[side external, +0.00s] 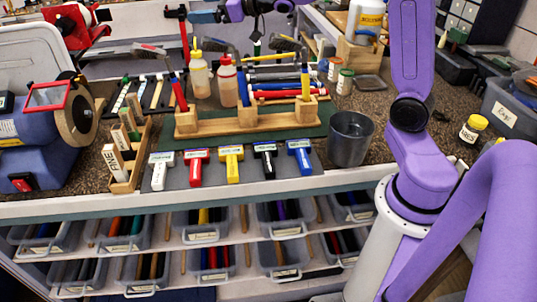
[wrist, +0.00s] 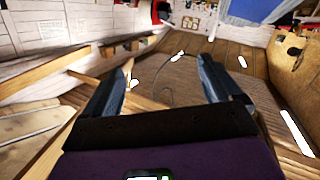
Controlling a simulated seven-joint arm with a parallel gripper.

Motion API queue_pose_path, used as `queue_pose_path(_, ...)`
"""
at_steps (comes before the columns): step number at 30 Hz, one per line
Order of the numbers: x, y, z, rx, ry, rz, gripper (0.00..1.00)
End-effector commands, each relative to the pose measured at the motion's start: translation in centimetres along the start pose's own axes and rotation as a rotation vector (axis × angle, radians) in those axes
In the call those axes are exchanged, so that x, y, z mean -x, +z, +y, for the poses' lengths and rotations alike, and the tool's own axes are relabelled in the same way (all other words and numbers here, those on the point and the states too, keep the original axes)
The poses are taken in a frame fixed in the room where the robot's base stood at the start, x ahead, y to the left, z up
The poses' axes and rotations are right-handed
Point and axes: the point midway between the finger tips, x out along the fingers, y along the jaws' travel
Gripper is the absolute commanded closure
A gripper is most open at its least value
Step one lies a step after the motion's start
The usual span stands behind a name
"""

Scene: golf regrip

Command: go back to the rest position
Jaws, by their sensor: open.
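My gripper (wrist: 158,80) is open and empty. In the wrist view its two dark fingers stand apart, with a blurred wooden floor and walls beyond and no bench object between them. In the side external view my purple arm rises at the right, and part of it crosses the top edge above the bench. The fingertips are not clear there. Below lies a wooden rack (side external: 247,119) on a green mat (side external: 318,128), holding upright tools with red, blue and yellow handles.
Several coloured T-shaped pieces lie along the bench front, including a yellow one (side external: 231,162). A grey cup (side external: 350,138) stands at their right. A blue machine (side external: 35,140) fills the left.

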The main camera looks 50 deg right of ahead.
Motion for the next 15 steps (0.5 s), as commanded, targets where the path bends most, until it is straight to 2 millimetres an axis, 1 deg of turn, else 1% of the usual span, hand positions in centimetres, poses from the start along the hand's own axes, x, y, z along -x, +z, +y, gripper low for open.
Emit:
queue_pose_path(1,0.3,-2.3,-2.2,-0.006,-0.004,0.006,0.09)
queue_pose_path(2,0.5,-2.8,-3.5,-0.013,-0.010,-0.011,0.09)
queue_pose_path(3,0.9,-2.9,-5.5,-0.025,-0.026,-0.049,0.09)
queue_pose_path(4,1.4,-2.6,-7.0,-0.032,-0.044,-0.086,0.09)
queue_pose_path(5,1.9,-2.0,-8.7,-0.038,-0.065,-0.129,0.09)
queue_pose_path(6,2.8,-1.1,-10.8,-0.042,-0.097,-0.193,0.09)
queue_pose_path(8,4.4,0.5,-14.0,-0.043,-0.149,-0.289,0.09)
queue_pose_path(9,5.7,1.5,-16.0,-0.037,-0.184,-0.354,0.09)
queue_pose_path(11,8.0,3.1,-18.8,-0.026,-0.240,-0.450,0.09)
queue_pose_path(12,9.6,4.2,-20.5,-0.014,-0.278,-0.513,0.09)
queue_pose_path(14,12.3,5.7,-22.8,0.011,-0.336,-0.608,0.09)
queue_pose_path(15,14.3,6.8,-24.2,0.030,-0.376,-0.671,0.09)
